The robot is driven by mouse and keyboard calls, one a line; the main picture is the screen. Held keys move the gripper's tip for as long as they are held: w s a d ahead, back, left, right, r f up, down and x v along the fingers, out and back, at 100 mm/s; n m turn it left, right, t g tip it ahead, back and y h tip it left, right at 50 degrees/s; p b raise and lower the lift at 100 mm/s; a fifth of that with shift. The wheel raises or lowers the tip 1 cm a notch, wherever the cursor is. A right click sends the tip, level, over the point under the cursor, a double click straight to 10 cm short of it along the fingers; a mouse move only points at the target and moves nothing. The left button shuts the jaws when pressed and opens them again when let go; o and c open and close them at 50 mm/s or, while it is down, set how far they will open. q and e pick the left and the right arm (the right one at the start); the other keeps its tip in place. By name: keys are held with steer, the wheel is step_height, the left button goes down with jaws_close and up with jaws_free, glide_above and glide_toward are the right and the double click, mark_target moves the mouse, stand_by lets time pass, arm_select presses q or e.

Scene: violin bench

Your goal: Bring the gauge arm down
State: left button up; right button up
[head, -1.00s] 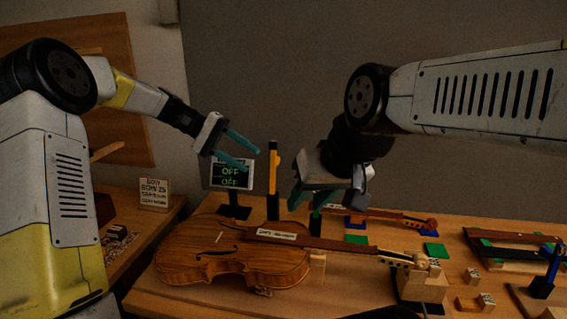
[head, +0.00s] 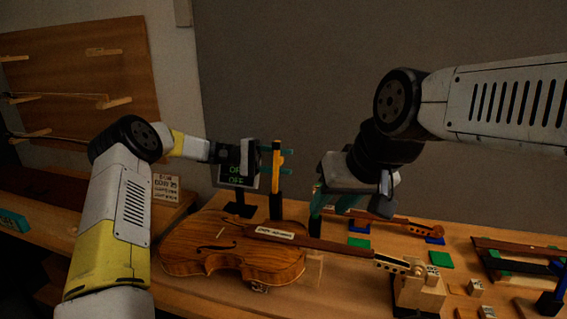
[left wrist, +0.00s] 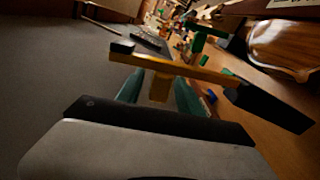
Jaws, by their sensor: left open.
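The gauge is a yellow post (head: 276,160) with a black top and black base, standing upright behind the violin. In the left wrist view the post (left wrist: 205,74) runs across the picture, and a short yellow stub (left wrist: 160,88), likely the gauge arm, sticks out from it. My left gripper (head: 271,158) is at the upper post, open. In the left wrist view its teal fingers (left wrist: 158,92) lie on either side of the stub; contact cannot be told. My right gripper (head: 333,203) hangs right of the post above the bench; its jaw gap is unclear.
The violin (head: 225,255) lies in front of the post, its neck reaching right to a wooden block (head: 418,292). A dark display (head: 238,172) with green text stands just left of the post. Small parts and green pads (head: 440,260) lie on the right bench.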

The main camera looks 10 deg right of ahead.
arm_select(q)
steer(key=shift+x, duration=1.1)
steer(key=shift+c, duration=0.4)
jaws_close()
